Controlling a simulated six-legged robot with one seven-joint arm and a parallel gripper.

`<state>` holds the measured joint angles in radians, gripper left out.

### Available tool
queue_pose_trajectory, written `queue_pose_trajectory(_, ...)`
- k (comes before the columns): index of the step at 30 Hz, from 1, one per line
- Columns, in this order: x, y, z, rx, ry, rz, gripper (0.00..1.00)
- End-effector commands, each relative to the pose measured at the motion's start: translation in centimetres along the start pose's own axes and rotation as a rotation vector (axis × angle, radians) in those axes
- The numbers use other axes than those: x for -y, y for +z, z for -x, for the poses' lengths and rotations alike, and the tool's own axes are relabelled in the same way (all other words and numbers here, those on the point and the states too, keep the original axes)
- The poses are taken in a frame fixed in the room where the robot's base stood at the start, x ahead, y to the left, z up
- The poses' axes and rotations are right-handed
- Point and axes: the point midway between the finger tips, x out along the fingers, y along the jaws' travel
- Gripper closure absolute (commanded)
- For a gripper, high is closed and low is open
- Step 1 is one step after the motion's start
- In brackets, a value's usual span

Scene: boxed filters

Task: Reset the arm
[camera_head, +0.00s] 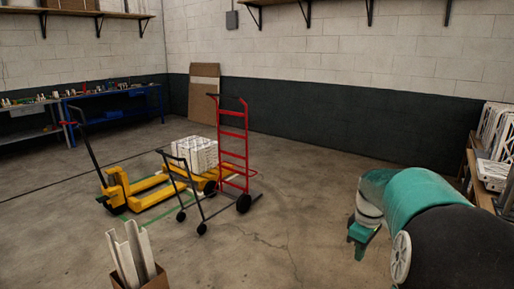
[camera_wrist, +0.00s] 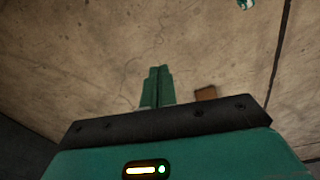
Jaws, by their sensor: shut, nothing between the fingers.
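My arm (camera_head: 415,205), teal and black, reaches in from the lower right of the head view. My gripper shows in the wrist view (camera_wrist: 157,88) as two green fingers close together, shut with nothing between them. Bare concrete floor lies beyond the fingertips. In the head view a green part at the arm's end (camera_head: 360,236) hangs over the floor; the fingertips are not clear there.
A yellow pallet jack (camera_head: 118,190), a red hand truck (camera_head: 232,150), a grey cart (camera_head: 190,200) and a white box stack (camera_head: 196,153) stand mid-floor. A cardboard box (camera_head: 150,281) holds white pieces at front. A shelf with white framed items (camera_head: 494,135) stands right.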

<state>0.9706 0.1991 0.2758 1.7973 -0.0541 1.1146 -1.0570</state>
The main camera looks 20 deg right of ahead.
Motion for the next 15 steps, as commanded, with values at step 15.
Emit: queue_pose_trajectory(15,22.9,-5.7,7.4,-0.209,0.183,-0.211,1.0)
